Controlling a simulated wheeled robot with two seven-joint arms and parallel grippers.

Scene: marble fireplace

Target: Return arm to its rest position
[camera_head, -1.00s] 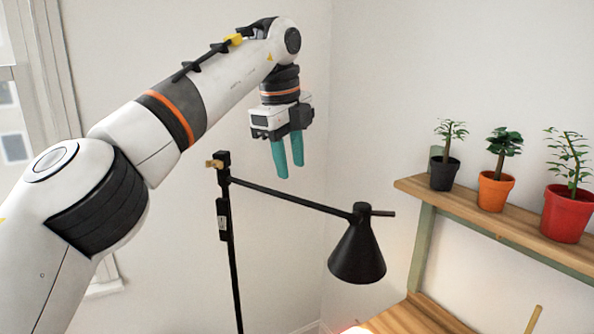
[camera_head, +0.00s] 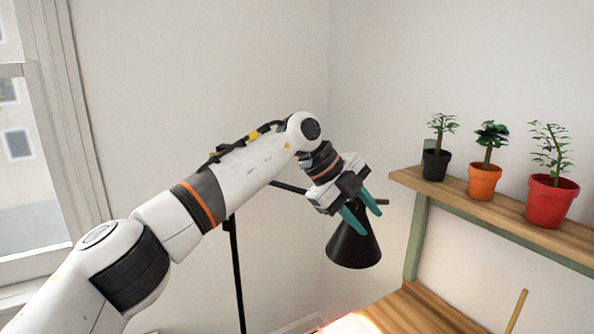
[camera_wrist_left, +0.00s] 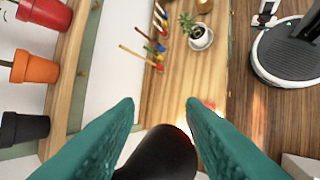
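My left arm comes in from the left in the head view, with its left gripper (camera_head: 362,220) in front of the black floor lamp's shade (camera_head: 354,247). The gripper has two teal fingers with a gap between them and nothing held. In the left wrist view the fingers (camera_wrist_left: 160,112) stand apart, and the dark lamp shade (camera_wrist_left: 160,155) shows between and beyond them. I cannot tell whether the gripper touches the lamp. My right gripper is in neither view.
A wooden shelf (camera_head: 484,207) at the right holds black (camera_head: 435,165), orange (camera_head: 484,181) and red (camera_head: 551,201) plant pots. Below is a wooden desk (camera_head: 412,311); the wrist view shows a small potted plant (camera_wrist_left: 200,38) on it. A window (camera_head: 30,170) is at the left.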

